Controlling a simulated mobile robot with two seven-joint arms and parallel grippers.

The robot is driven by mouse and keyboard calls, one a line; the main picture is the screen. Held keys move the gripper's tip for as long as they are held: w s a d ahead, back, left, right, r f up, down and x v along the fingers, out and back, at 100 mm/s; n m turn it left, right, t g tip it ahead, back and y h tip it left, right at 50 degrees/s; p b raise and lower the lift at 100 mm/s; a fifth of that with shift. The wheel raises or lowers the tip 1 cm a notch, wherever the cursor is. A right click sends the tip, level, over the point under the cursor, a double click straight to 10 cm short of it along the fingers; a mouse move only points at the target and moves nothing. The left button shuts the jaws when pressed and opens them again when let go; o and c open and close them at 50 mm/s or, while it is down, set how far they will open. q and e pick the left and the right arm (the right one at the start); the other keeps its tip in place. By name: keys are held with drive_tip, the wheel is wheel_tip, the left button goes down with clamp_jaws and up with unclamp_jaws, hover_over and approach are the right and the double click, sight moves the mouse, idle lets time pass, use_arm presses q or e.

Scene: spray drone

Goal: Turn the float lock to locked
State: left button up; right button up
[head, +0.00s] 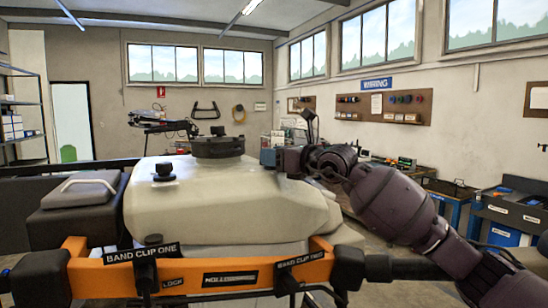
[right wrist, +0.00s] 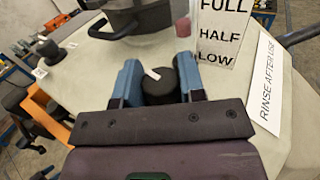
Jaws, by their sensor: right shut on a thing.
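The float lock appears to be a round black knob (right wrist: 160,88) with a white pointer on the pale tank. In the right wrist view, the pointer tilts toward the upper left. My right gripper (right wrist: 160,82) has its blue fingers on either side of this knob, shut on it. In the head view, my right gripper (head: 284,162) reaches over the tank (head: 215,205) from the right, and the knob is hidden there. A FULL/HALF/LOW level plate (right wrist: 222,32) stands beyond the knob, with a small pinkish-red piece (right wrist: 183,27) beside it. My left gripper is not in view.
A large black lid (head: 217,146) and a small black knob (head: 163,171) sit on the tank's top. An orange bar (head: 215,276) with band clip labels runs across the front. A dark box (head: 72,208) stands left of the tank. Workbenches stand at the right wall.

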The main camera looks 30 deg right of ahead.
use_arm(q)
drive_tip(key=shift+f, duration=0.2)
use_arm(e)
drive_tip(key=shift+f+m+t+h+b, duration=0.1)
drive_tip(key=shift+m+t+h+b, duration=0.3)
drive_tip(key=shift+m+h+b, duration=0.45)
drive_tip(key=shift+m+t+h+b, duration=0.3)
drive_tip(key=shift+m+h+b, duration=0.25)
drive_tip(key=shift+h+b, duration=0.5)
drive_tip(key=m+h+b, duration=0.2)
drive_tip(key=h, duration=0.1)
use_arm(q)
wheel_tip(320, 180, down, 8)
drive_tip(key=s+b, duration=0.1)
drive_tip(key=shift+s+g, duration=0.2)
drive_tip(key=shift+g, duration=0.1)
use_arm(e)
drive_tip(key=shift+m+h, duration=0.6)
drive_tip(key=shift+h, duration=0.5)
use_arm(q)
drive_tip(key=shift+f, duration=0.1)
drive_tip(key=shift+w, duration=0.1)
use_arm(e)
drive_tip(key=shift+r, duration=0.2)
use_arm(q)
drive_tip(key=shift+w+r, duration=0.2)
use_arm(e)
drive_tip(key=o, duration=0.9)
drive_tip(key=shift+o, duration=0.2)
